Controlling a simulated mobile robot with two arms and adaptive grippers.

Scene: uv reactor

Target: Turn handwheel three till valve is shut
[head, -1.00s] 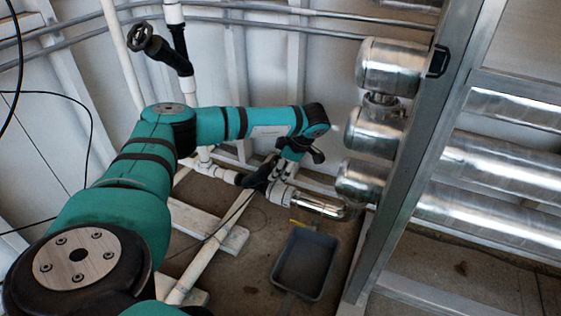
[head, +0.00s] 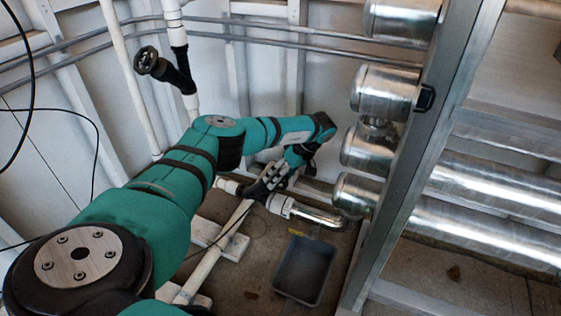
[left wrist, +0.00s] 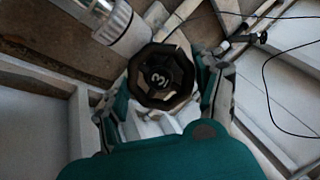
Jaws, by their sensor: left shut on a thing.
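Handwheel three is a dark, many-sided wheel (left wrist: 161,77) with a white 3 on its face, in the middle of the left wrist view. My left gripper (left wrist: 165,84) has a finger on either side of it and is shut on its rim. In the head view my left gripper (head: 272,176) reaches down to the low white pipe and hides most of the wheel. A black valve body (head: 255,190) shows under it. The valve's inside position cannot be seen. My right gripper is not in view.
Another black handwheel (head: 147,61) stands on an upright pipe at the upper left. A grey tray (head: 304,297) lies on the floor below. Shiny pipes (head: 385,90) and a metal frame post (head: 425,150) stand close on the right. A silver elbow pipe (head: 318,216) is beside the valve.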

